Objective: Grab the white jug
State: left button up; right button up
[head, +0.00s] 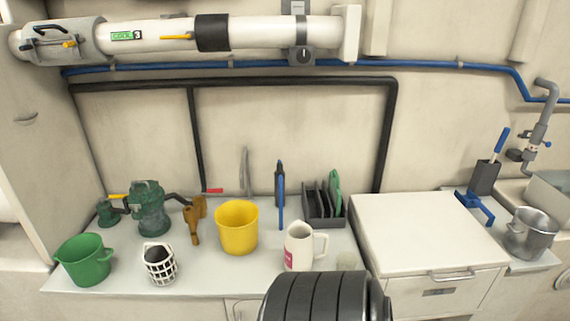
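The white jug (299,247) stands upright near the front of the white counter. It has a handle on its right side and a pink-red label low on its front left. A black ribbed shape, which looks like part of my own body, covers the bottom middle of the head view just in front of the jug. Neither of my grippers shows in this view, and nothing is seen touching the jug.
A yellow bucket (237,228) stands left of the jug; a black-and-white basket (160,265) and green bucket (85,260) are farther left. A dark rack (323,211) is behind.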

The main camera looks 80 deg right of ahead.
aim_at(299, 255)
jog(key=z, duration=2.1)
